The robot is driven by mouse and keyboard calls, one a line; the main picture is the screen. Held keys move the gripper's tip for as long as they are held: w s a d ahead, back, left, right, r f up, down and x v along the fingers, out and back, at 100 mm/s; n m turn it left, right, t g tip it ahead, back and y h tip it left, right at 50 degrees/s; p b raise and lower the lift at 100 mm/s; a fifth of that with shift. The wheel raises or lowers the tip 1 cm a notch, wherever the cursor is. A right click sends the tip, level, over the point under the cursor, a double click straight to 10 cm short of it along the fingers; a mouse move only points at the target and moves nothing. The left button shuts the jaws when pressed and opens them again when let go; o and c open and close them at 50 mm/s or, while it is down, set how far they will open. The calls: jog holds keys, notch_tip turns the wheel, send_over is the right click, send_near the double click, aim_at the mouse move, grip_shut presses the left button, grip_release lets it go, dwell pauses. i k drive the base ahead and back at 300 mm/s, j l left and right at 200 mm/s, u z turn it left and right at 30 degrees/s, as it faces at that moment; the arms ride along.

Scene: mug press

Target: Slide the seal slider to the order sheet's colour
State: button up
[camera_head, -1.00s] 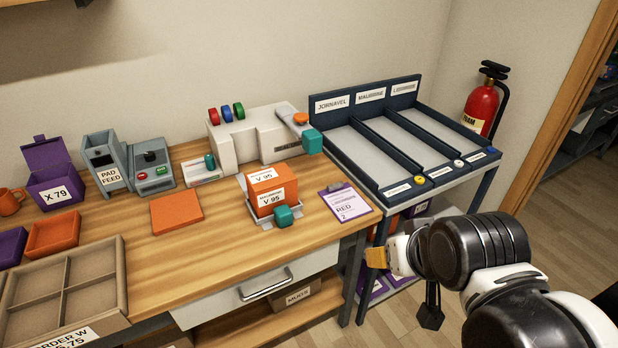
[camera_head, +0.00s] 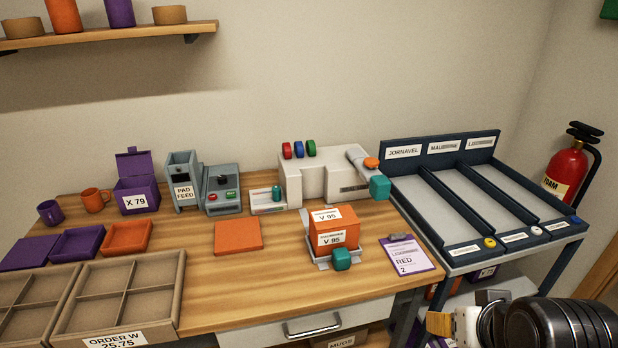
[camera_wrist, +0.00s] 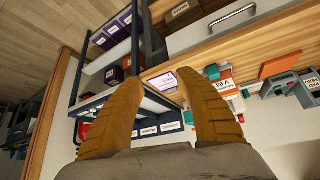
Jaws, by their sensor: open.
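The order sheet (camera_head: 410,256), on a purple clipboard at the bench's right edge, reads RED and 2. A small teal knob (camera_head: 276,194), which looks like the seal slider, sits on a low pale plate at the left of the white sealing machine (camera_head: 320,178). Red (camera_head: 287,150), blue (camera_head: 298,149) and green (camera_head: 311,148) discs stand on the machine's top. My gripper (camera_wrist: 160,78) is open and empty in the wrist view. In the head view its tan finger (camera_head: 438,323) shows at the lower right, away from the slider. The order sheet (camera_wrist: 165,81) appears between the fingers.
An orange box labelled V 95 (camera_head: 333,228) sits in a holder with a teal handle (camera_head: 341,260). A blue three-lane rack (camera_head: 470,200) stands at the right. A pad feed unit (camera_head: 184,182) and an orange pad (camera_head: 238,237) are left of the machine.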

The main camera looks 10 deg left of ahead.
aim_at(276, 189)
jog(key=i+j+u, duration=0.1)
jog(key=i+j, duration=0.35)
jog(key=i+j+u, duration=0.1)
jog(key=i+j, duration=0.25)
jog(key=i, duration=0.15)
